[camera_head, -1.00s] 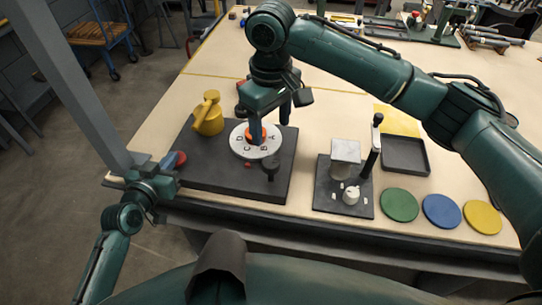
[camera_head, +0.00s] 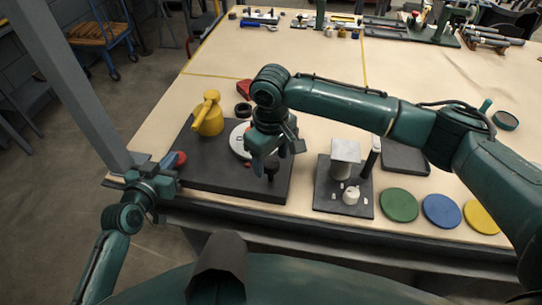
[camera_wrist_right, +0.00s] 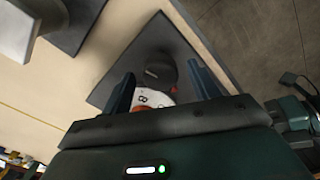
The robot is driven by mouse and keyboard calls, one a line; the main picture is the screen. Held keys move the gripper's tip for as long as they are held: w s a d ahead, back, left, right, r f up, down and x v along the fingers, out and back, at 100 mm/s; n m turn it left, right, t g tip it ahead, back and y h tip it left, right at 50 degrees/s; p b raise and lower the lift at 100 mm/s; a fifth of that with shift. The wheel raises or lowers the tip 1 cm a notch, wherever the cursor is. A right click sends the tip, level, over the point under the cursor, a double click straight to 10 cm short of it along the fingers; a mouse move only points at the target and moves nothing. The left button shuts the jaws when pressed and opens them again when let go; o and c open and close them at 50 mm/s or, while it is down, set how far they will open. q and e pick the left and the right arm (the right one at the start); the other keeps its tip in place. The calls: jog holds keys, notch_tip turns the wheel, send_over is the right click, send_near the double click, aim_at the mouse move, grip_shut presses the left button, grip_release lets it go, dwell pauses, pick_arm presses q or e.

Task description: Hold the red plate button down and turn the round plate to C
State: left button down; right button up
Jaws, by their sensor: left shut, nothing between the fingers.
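The white lettered round plate (camera_head: 237,139) sits on a dark base (camera_head: 218,177) and is partly hidden by my right arm. In the right wrist view it shows a letter (camera_wrist_right: 145,99) and part of its orange centre (camera_wrist_right: 137,109). My right gripper (camera_head: 270,170) is open above the front of the plate. A black knob (camera_wrist_right: 159,70) stands just beyond its fingers (camera_wrist_right: 163,88) in the wrist view. A small red spot (camera_head: 247,165) lies on the base beside the plate. My left gripper (camera_head: 172,185) is shut and empty at the table's front-left edge, close to a red round cap (camera_head: 180,158).
A yellow lever part (camera_head: 208,118) stands on the base's back left. A second dark plate (camera_head: 325,200) with a white block (camera_head: 346,152) stands to the right. Green (camera_head: 399,205), blue (camera_head: 441,211) and yellow (camera_head: 482,216) discs lie along the front.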

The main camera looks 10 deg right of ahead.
aim_at(271, 162)
pick_arm(q)
jog(key=shift+s+f, duration=0.1)
jog(key=shift+f, duration=0.25)
pick_arm(e)
jog(key=c, duration=0.9)
jog(key=shift+n, duration=1.7)
jog(key=shift+c, duration=0.2)
jog(key=o, duration=1)
notch_tip(271, 162, up, 12)
jog(key=shift+r, duration=0.1)
